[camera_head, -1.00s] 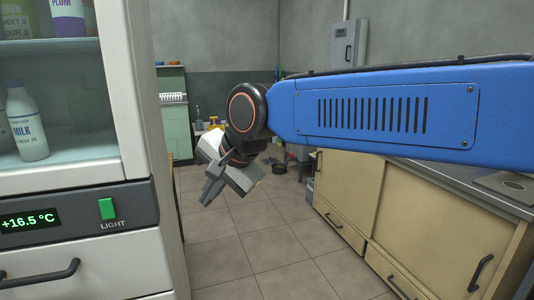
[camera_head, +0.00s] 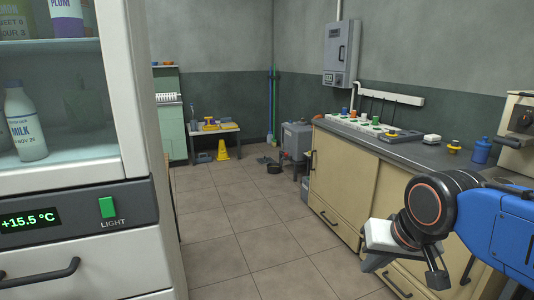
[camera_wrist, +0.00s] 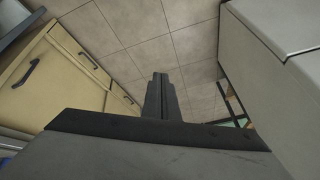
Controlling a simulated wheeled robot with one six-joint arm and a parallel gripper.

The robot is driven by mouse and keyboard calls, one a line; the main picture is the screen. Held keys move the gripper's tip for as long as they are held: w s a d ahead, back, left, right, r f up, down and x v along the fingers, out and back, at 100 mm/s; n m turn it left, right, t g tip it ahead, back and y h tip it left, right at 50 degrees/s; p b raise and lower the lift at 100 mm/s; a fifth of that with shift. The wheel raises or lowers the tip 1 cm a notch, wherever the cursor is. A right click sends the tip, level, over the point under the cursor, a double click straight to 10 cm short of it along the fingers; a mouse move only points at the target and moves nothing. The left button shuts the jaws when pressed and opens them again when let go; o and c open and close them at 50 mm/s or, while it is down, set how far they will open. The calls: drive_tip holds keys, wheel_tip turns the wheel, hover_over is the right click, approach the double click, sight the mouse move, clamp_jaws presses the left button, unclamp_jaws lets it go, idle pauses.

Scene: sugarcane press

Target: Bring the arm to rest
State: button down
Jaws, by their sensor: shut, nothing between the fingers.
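My gripper (camera_head: 378,258) is at the lower right of the head view, in front of the cream cabinet's front. My blue arm reaches in from the right edge and is bent at the dark wrist joint. In the wrist view the two dark fingers (camera_wrist: 160,95) are together, with nothing between them. They point over the tiled floor. The gripper appears clear of the cabinet and of the fridge, though the exact gap cannot be told.
A white glass-door fridge (camera_head: 125,90) with bottles stands at the left. The cream cabinet (camera_head: 342,172) and its grey worktop (camera_head: 415,151) run along the right. The tiled floor (camera_head: 240,220) between is open.

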drive_tip(key=s+d+f+n+h, duration=0.1)
drive_tip(key=s+d+f, duration=0.5)
drive_tip(key=s, duration=0.1)
drive_tip(key=shift+s+d, duration=0.25)
drive_tip(key=shift+s, duration=0.1)
idle(0.4)
